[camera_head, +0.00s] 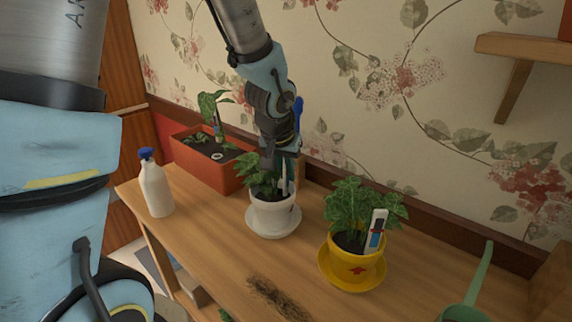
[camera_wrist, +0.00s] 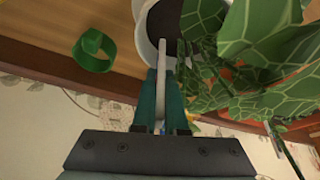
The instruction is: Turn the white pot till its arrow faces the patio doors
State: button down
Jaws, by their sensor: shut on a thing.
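The white pot (camera_head: 272,217) stands upright on a white saucer (camera_head: 285,228), with a leafy plant (camera_head: 262,177) in it. No arrow shows on the side of the pot that I see. My gripper (camera_head: 289,183) points down at the back right of this pot. In the wrist view, its two green fingers (camera_wrist: 163,75) are closed on a thin white strip (camera_wrist: 162,58), which looks like a plant label standing at the pot's rim. Leaves cover part of the pot there. The patio doors cannot be made out.
A yellow pot (camera_head: 349,272) with a red mark and a label (camera_head: 377,229) stands to the right. An orange planter (camera_head: 190,160) is behind left, and a white bottle (camera_head: 157,192) at the left. Spilled soil (camera_head: 277,296) lies in front. A green watering can (camera_head: 466,313) is front right.

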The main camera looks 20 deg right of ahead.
jog(key=shift+f, duration=0.2)
dwell(0.7)
jog(key=c, duration=0.9)
grip_release()
jog(key=v, duration=1.1)
jog(key=shift+f+p, duration=0.1)
jog(key=shift+p, duration=0.3)
